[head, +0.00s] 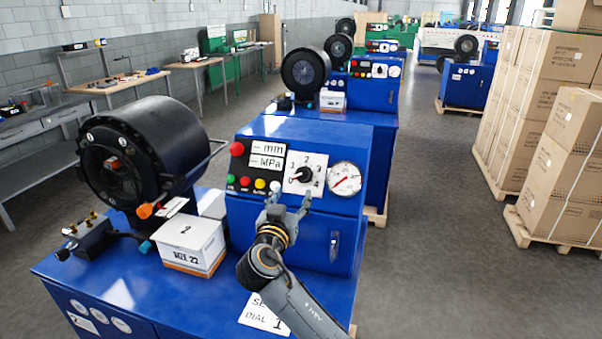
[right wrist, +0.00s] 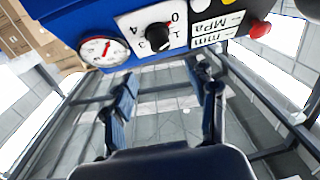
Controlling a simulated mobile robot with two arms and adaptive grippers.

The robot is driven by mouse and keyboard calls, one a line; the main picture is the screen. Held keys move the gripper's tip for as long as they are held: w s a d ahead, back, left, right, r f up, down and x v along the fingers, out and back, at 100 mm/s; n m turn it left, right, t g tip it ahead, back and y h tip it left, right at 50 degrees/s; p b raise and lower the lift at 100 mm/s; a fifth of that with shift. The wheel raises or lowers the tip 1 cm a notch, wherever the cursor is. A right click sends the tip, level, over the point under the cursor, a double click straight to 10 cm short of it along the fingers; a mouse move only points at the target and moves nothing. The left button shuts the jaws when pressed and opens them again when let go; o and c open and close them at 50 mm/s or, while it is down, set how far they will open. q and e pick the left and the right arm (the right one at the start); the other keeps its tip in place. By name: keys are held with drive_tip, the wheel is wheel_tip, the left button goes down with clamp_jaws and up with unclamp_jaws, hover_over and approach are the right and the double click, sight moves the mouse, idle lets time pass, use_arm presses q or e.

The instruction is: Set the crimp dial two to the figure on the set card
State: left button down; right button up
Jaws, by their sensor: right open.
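The crimp dial (head: 303,174) is a black knob on a white plate marked 0 to 4, on the blue machine's front panel. I cannot tell its exact setting. It shows upside down in the right wrist view (right wrist: 158,37). The set card (head: 262,313) lies on the blue bench top, partly covered by my right arm; "DIAL" and "1" can be read on it. My right gripper (head: 289,199) is open and empty just below the dial, fingers apart. Its fingers also show in the right wrist view (right wrist: 165,95), apart from the knob. My left gripper is not in view.
A red-needled gauge (head: 345,178) sits right of the dial, with buttons (head: 246,182) to its left. A white box (head: 188,244) and black crimper head (head: 140,155) stand on the left. Similar machines stand behind. Stacked cartons (head: 562,150) stand right, beyond clear floor.

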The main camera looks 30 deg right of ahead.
sight(301, 175)
drive_tip(key=p+x, duration=0.3)
drive_tip(key=x, duration=0.6)
drive_tip(key=shift+w+d, duration=0.15)
drive_tip(key=shift+w+d+f+p, duration=0.1)
drive_tip(key=shift+w+d+p, duration=0.25)
